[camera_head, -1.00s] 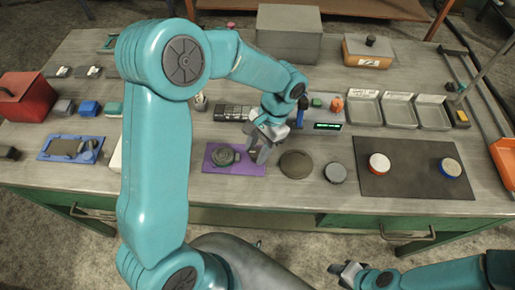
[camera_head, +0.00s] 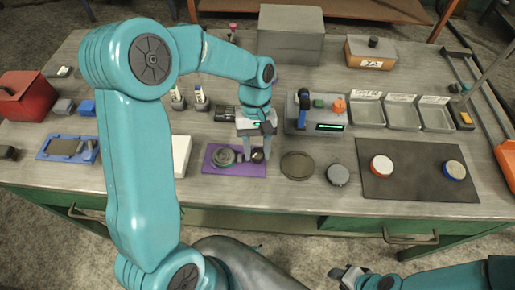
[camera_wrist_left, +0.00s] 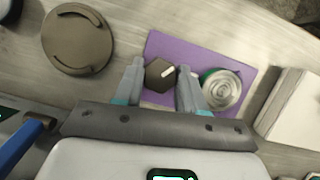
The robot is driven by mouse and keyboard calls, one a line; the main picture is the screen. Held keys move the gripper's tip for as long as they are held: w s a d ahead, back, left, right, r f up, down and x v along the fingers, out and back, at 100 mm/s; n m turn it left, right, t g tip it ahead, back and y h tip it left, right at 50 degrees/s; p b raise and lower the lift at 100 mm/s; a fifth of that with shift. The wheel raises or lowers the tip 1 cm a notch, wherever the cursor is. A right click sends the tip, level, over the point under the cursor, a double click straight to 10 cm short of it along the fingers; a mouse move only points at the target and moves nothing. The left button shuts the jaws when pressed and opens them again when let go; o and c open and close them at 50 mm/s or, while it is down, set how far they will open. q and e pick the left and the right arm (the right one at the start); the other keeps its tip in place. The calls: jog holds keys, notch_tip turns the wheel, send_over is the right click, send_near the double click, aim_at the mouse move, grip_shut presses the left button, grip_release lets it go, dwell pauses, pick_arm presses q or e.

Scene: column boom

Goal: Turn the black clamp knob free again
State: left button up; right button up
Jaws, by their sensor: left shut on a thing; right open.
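The black clamp knob (camera_wrist_left: 160,74), six-sided with a white mark on top, stands at the edge of a purple mat (camera_wrist_left: 158,45). In the head view the knob (camera_head: 258,155) sits at the right side of the mat (camera_head: 222,169). My left gripper (camera_wrist_left: 161,80) is shut on the knob, one finger on each side. It also shows in the head view (camera_head: 257,153), pointing down. A round metal part with a green rim (camera_wrist_left: 220,88) lies beside the knob on the mat. My right gripper (camera_head: 350,278) is open and empty, low in front of the bench.
A dark round disc (camera_head: 297,165) and a smaller grey lid (camera_head: 338,175) lie right of the mat. A white block (camera_head: 181,156) stands left of it. A device with a blue lever (camera_head: 303,110) is behind. A dark mat (camera_head: 415,185) holds two round pieces.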

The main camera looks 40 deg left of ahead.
pick_arm(q)
jog(key=n+t+h, duration=0.1)
jog(key=n, duration=0.2)
jog(key=shift+a+n, duration=0.15)
jog(key=shift+n, duration=0.15)
jog(key=shift+n+t, duration=0.8)
jog(key=shift+n, duration=1)
jog(key=shift+h+b, duration=0.3)
jog(key=o, duration=1.1)
jog(key=shift+a, duration=0.1)
jog(key=shift+c, duration=0.2)
jog(key=shift+s, duration=0.1)
jog(key=shift+r, duration=0.15)
jog(key=p+v, duration=0.1)
jog(key=v, duration=1.5)
